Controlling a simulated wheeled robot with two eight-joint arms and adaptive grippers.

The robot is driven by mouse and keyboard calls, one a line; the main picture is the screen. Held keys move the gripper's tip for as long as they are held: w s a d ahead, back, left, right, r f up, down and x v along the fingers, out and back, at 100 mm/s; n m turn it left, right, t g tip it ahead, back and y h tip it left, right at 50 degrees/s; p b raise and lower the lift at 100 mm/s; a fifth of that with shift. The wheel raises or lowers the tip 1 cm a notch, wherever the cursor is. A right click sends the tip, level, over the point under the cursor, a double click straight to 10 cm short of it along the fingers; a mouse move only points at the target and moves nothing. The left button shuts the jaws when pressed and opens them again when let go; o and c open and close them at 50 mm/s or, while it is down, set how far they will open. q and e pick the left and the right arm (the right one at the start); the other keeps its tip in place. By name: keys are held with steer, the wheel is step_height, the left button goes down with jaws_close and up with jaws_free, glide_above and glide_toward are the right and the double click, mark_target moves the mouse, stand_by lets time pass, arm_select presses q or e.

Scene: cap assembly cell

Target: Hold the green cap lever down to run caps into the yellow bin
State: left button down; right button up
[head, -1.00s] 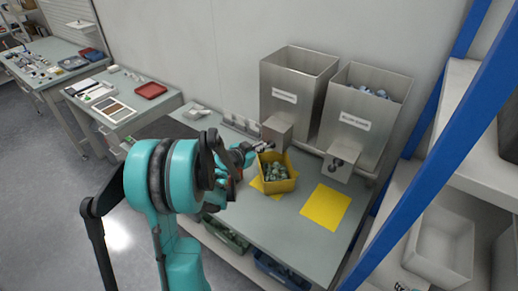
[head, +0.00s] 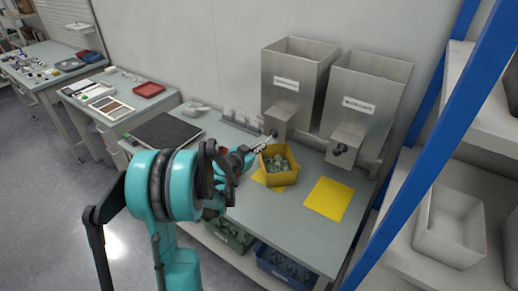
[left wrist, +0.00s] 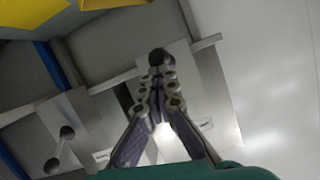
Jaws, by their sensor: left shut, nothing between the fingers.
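The yellow bin (head: 281,178) stands on the bench below the left metal hopper and holds several greenish caps. The left hopper's dispenser box (head: 281,119) has a lever with a dark round knob, which shows in the left wrist view (left wrist: 160,57). I cannot make out any green on it. My left gripper (head: 266,143) is at this dispenser, just above the bin's back left edge. In the left wrist view its fingers (left wrist: 159,83) are shut and empty, their tips at or just short of the knob. I cannot tell whether they touch it. My right gripper is out of view.
The right hopper (head: 364,90) has its own knobbed lever (head: 339,150). A yellow sheet (head: 328,198) lies clear on the bench below it. A blue post (head: 425,140) and shelf stand at right. A dark mat (head: 165,130) lies at the bench's left; bins sit underneath.

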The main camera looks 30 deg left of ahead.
arm_select(q)
steer(key=shift+w+f+b, duration=0.1)
steer(key=shift+f+b, duration=1.5)
steer(key=shift+f, duration=0.3)
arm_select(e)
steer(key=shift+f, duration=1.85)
arm_select(q)
steer(key=shift+d, duration=0.1)
